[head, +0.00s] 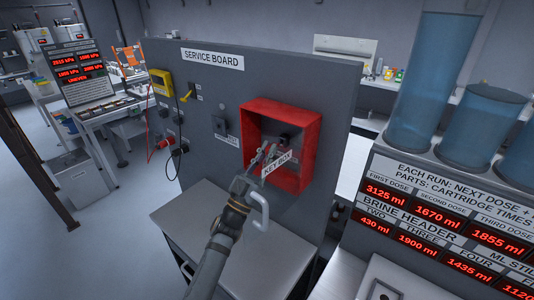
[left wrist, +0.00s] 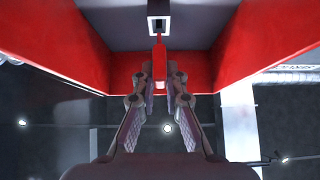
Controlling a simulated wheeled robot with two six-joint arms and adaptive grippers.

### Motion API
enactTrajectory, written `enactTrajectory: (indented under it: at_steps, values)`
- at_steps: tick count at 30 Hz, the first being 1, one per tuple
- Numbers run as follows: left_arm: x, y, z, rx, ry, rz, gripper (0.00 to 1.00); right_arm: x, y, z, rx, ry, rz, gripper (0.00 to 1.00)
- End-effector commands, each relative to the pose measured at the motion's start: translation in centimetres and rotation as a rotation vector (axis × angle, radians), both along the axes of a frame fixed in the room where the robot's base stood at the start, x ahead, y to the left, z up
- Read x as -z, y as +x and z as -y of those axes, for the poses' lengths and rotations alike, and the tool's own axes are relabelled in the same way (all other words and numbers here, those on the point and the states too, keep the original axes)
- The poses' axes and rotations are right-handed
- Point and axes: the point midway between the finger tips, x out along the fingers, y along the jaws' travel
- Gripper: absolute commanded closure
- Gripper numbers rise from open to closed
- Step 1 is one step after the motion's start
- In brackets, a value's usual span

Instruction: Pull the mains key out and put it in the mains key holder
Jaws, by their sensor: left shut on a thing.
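The red mains key (left wrist: 159,62) stands between the fingers of my left gripper (left wrist: 160,85) in the left wrist view. Its narrow end reaches up to a pale-framed slot (left wrist: 157,24); how deep it sits there I cannot tell. In the head view my left gripper (head: 263,155) reaches into the front of the open red key box (head: 312,150) on the service board, and the key is too small to make out. The gripper is shut on the key. I cannot identify the mains key holder for sure. My right gripper is not in view.
The box's red walls lie close on both sides of my left gripper. A pale curved handle (head: 261,210) stands beside my left wrist. A grey cabinet top (head: 285,238) lies below. A yellow box (head: 161,82) and small fittings are on the board's left.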

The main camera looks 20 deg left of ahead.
Motion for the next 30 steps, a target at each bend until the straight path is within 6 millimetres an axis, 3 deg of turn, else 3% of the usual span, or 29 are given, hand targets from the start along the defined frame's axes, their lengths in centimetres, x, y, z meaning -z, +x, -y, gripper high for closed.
enactTrajectory:
  at_steps: [30]
  values:
    - [-0.01,-0.01,0.00,0.000,0.000,0.000,1.00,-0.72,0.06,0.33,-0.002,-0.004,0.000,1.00]
